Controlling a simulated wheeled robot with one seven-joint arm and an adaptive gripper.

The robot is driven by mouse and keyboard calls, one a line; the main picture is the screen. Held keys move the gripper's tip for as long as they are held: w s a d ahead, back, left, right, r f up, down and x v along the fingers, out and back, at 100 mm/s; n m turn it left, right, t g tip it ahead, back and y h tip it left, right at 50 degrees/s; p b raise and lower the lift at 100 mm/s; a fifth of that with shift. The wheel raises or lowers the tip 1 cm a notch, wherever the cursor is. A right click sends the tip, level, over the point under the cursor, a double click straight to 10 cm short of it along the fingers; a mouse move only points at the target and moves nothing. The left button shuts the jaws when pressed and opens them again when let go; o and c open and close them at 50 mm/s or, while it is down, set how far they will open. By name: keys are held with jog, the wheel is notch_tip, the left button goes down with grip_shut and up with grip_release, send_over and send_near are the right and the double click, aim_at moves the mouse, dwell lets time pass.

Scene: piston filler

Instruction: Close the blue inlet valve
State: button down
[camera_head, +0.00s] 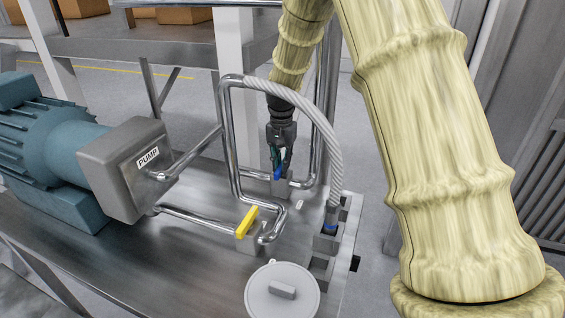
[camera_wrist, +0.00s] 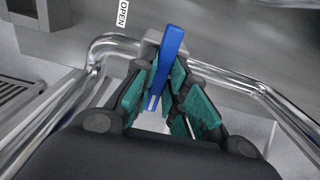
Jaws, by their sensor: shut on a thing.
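The blue inlet valve handle (camera_wrist: 167,62) stands between the teal finger pads of my gripper (camera_wrist: 168,95) in the wrist view. In the head view my gripper (camera_head: 280,160) points down at the pipe behind the yellow valve, and a bit of the blue handle (camera_head: 278,173) shows at its fingertips. The fingers are shut on the handle. The grey valve body (camera_wrist: 152,40) shows behind the handle. An "OPEN" label (camera_wrist: 122,13) is on the surface beyond the pipe. Part of the handle is hidden by the fingers.
A yellow valve handle (camera_head: 247,221) is in front of my gripper. A pump (camera_head: 125,168) stands at left. Steel pipes and a braided hose (camera_head: 315,113) arch around my gripper. A round grey lid (camera_head: 282,292) is at the front. The tabletop (camera_head: 140,250) before the pump is clear.

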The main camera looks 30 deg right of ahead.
jog(key=c, duration=1.4)
grip_release()
jog(key=shift+c, duration=0.2)
jog(key=shift+r, duration=0.1)
jog(key=shift+r, duration=0.25)
notch_tip(320, 180, up, 11)
jog(key=shift+r, duration=0.1)
